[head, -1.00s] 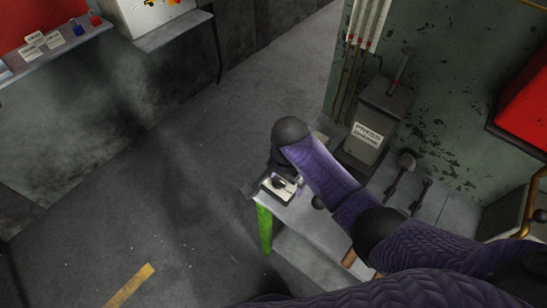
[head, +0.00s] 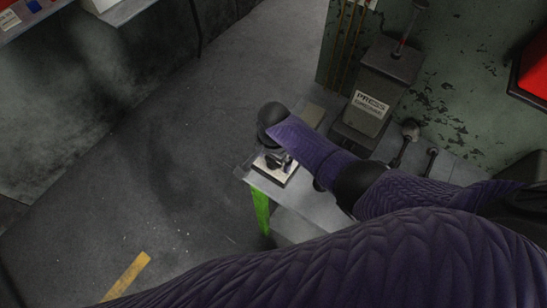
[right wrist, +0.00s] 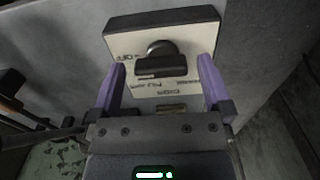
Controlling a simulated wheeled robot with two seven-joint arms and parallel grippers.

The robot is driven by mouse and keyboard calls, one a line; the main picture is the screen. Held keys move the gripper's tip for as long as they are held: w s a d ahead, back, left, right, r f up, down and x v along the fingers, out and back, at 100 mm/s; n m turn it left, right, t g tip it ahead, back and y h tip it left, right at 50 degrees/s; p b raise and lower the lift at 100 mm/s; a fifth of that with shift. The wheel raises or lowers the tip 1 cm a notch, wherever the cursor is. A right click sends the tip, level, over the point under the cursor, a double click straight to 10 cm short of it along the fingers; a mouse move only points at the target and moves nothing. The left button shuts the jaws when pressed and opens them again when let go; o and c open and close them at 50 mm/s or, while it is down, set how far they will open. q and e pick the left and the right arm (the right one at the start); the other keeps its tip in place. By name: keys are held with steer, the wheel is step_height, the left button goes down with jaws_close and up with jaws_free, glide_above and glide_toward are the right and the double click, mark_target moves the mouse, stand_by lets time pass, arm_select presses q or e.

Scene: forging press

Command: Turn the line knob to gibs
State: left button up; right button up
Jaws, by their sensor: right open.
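The line knob (right wrist: 160,62) is a dark round knob with a bar grip. It sits on a pale label plate (right wrist: 197,32) with a dark border, and the printed words appear upside down in the right wrist view. One word at the plate's near edge looks like "gibs". The bar lies roughly crosswise in that view; its exact pointing is hard to tell. My right gripper (right wrist: 163,74) is open, one purple finger on each side of the knob, with visible gaps. In the head view the plate (head: 276,169) shows below my right wrist. My left gripper is not in view.
The plate is at the corner of a grey bench (head: 318,208) with a green leg (head: 261,210). A dark grey labelled box (head: 372,95) with a lever stands behind, and dark levers (head: 404,148) are to its right. Open floor lies left.

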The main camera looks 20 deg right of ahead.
steer(key=c, duration=0.9)
steer(key=shift+c, duration=1.4)
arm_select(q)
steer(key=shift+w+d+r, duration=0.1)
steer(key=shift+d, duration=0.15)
